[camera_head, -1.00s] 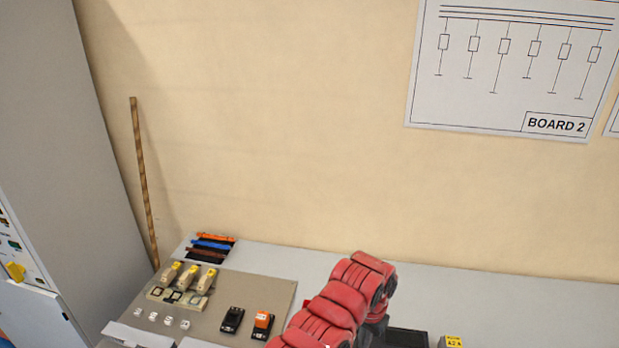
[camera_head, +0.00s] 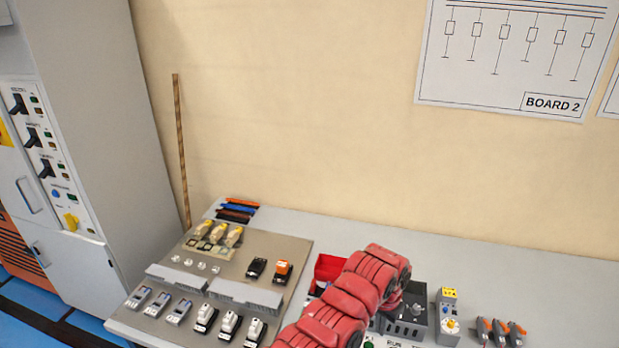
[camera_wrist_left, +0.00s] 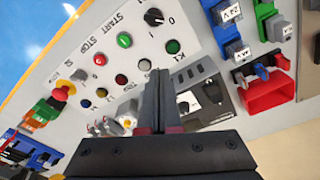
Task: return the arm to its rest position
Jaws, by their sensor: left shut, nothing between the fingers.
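My left arm (camera_head: 345,300), with red ribbed covers, rises from the bottom edge of the head view and bends over the workbench. Its links hide most of the left gripper there. In the left wrist view the left gripper (camera_wrist_left: 158,78) shows with its two dark fingers together and nothing between them. The fingers appear over a light control panel (camera_wrist_left: 205,42) with START and STOP buttons and a black rotary switch (camera_wrist_left: 154,17). I cannot tell how high above the panel they are. My right gripper is in neither view.
The workbench (camera_head: 520,260) holds a board (camera_head: 262,240) with rows of small devices. A red bin (camera_head: 328,268) and a dark grey box (camera_head: 405,322) are close to the arm. Three grey-orange tools (camera_head: 498,333) lie at right. A cabinet (camera_head: 95,120) stands at left.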

